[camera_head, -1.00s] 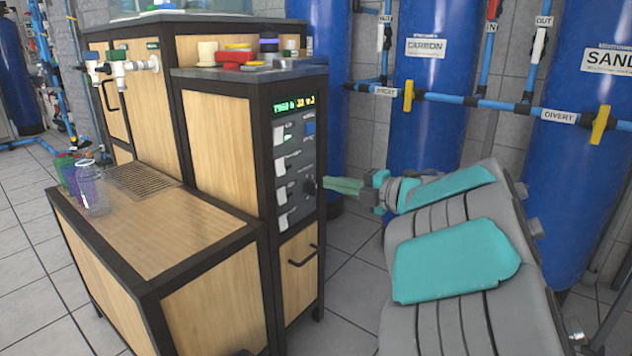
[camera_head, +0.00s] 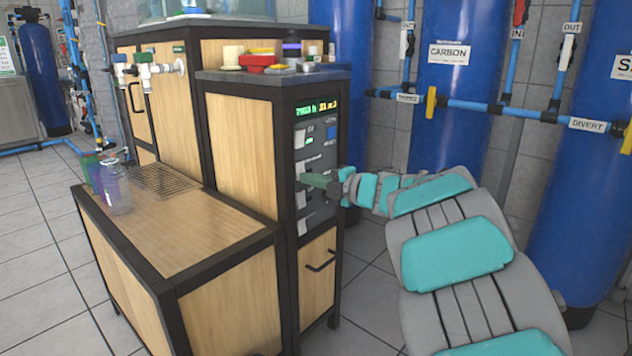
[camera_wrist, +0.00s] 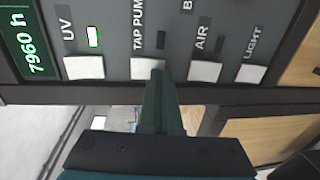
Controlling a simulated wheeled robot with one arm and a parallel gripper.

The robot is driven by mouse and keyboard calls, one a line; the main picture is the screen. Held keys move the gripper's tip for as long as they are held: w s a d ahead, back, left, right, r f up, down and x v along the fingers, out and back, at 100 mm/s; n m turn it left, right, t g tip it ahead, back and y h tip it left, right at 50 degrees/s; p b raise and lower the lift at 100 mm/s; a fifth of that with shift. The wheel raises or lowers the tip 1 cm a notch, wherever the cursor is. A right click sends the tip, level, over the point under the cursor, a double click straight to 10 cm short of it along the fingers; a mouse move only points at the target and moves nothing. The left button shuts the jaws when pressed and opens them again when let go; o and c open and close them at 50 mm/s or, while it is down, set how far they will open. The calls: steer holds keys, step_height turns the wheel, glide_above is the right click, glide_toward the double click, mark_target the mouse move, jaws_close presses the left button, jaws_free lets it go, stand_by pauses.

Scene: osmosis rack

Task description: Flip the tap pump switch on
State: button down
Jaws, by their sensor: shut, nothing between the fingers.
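The tap pump switch (camera_wrist: 147,66) is a white rocker beside its "TAP PUMP" label in the wrist view. The small lamp by it (camera_wrist: 161,40) is dark. My gripper (camera_wrist: 158,76) is shut and empty, its green fingertips at the switch's edge and overlapping part of it. I cannot tell whether they touch it. In the head view, my gripper (camera_head: 304,179) reaches in from the right to the grey control panel (camera_head: 324,160) and hides part of the switch column.
The UV switch (camera_wrist: 84,68), with a lit green lamp, and the AIR switch (camera_wrist: 205,71) flank the tap pump switch. The LIGHT switch (camera_wrist: 250,73) lies farther right. A drawer handle (camera_head: 321,263) sits below the panel. Blue tanks (camera_head: 455,110) stand behind my arm.

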steer(key=shift+w+a+f, duration=0.2)
steer(key=shift+w+f, duration=0.05)
steer(key=shift+f, duration=0.1)
stand_by(0.5)
